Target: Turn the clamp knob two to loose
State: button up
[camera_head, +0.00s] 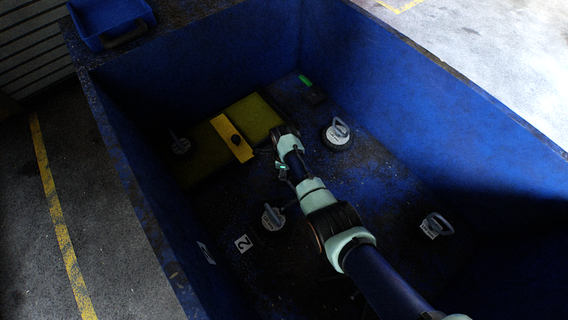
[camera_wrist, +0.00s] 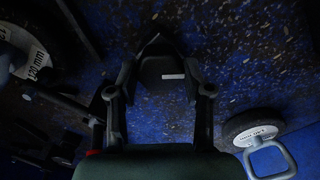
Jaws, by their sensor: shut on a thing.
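My gripper (camera_wrist: 160,80) is shut on a dark piece (camera_wrist: 158,68) with a short white mark, seen between its fingers in the wrist view. I cannot tell from its shape whether it is clamp knob two. In the head view my arm reaches down into the blue bin, and my gripper is mostly hidden in shadow by my wrist. Left of my arm, near that label, is a round piece with a pale face and handle (camera_head: 273,217).
High blue bin walls (camera_head: 355,60) surround my arm. A blue tray (camera_head: 108,18) sits outside.

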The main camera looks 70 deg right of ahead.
jog(key=n+p, duration=0.1)
jog(key=n, duration=1.1)
jog(key=shift+n+p, duration=0.3)
jog(key=shift+n, duration=0.1)
jog(key=n, duration=1.2)
jog(key=shift+n, duration=0.3)
jog(key=o, duration=1.2)
jog(key=shift+c, duration=0.2)
